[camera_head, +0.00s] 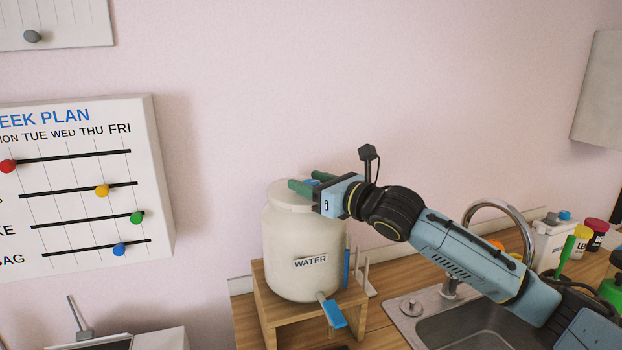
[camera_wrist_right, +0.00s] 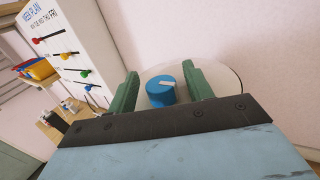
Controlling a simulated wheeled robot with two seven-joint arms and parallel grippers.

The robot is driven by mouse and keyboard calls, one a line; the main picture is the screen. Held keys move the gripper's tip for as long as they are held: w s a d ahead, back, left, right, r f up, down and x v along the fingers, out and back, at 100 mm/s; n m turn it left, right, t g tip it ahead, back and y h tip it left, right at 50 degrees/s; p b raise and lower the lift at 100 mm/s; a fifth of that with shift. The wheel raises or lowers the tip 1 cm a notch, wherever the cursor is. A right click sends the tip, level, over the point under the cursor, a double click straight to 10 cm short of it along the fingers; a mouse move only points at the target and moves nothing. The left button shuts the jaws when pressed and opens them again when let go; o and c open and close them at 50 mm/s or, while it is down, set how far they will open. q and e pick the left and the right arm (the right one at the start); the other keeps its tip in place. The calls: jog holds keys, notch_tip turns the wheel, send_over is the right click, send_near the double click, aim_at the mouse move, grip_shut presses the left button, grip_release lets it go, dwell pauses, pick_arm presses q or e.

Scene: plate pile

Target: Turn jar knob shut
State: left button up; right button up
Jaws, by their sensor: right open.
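A cream jar (camera_head: 303,245) labelled WATER stands upright on a wooden stand, with a blue tap lever (camera_head: 333,313) low on its front. In the right wrist view a round blue knob (camera_wrist_right: 160,92) with a pale pointer mark sits on the jar's white lid (camera_wrist_right: 225,82). My right gripper (camera_head: 306,183) is at the top of the jar, its green fingers open. In the right wrist view the fingers (camera_wrist_right: 160,90) stand on either side of the knob, with gaps visible. In the head view the gripper hides most of the knob. My left gripper is not in view.
The wooden stand (camera_head: 263,300) rests on the counter against the wall. A sink (camera_head: 450,325) with a curved tap (camera_head: 500,205) lies to the right, under my right arm. A week plan board (camera_head: 85,185) hangs at left. The wall above the jar is clear.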

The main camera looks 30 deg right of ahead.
jog(key=shift+w, duration=0.1)
jog(key=shift+c, duration=0.4)
jog(key=c, duration=0.9)
jog(key=shift+o, duration=0.2)
